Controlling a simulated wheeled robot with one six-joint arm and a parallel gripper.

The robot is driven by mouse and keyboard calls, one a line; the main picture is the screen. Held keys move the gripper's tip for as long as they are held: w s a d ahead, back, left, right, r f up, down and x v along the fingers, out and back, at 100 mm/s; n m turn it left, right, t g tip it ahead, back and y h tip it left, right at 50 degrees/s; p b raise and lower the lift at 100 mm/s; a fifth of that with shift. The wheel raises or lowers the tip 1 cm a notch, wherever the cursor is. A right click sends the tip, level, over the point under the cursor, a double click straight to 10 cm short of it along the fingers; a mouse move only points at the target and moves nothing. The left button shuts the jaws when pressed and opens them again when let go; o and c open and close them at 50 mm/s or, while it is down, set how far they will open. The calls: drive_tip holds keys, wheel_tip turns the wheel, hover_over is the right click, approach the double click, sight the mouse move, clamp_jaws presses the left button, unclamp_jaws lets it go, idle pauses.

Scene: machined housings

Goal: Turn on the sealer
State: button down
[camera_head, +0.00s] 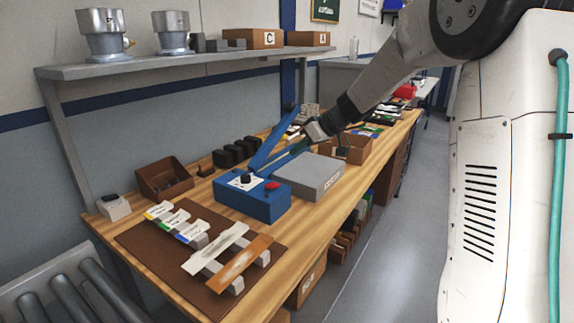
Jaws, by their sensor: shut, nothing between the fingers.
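The sealer (255,203) is a blue box on the wooden bench, with a long blue arm (273,138) raised at a slant behind it. A dark knob (247,177) sits on a white dial plate on its top. A red switch (272,185) is at the top's right side. My gripper (305,141) is small in the picture, above the bench behind the grey box and close to the sealer's far end. Its fingers look closed and empty. I cannot tell whether it touches the sealer.
A grey box (308,176) lies right of the sealer. A brown mat (160,262) with labelled strips is in front. Black blocks (235,152) and a brown bin (163,180) stand along the wall. A shelf (200,62) hangs above. An open cardboard box (355,148) is behind.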

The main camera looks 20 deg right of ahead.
hover_over(272, 185)
drive_tip(key=s+d, duration=0.1)
drive_tip(key=f, duration=0.6)
drive_tip(key=shift+d+f, duration=0.2)
drive_tip(key=shift+f, duration=0.2)
drive_tip(key=f, duration=0.3)
drive_tip(key=shift+s+a+f, duration=0.1)
drive_tip(key=shift+a, duration=0.2)
drive_tip(key=shift+f, duration=0.4)
drive_tip(key=shift+a, duration=0.1)
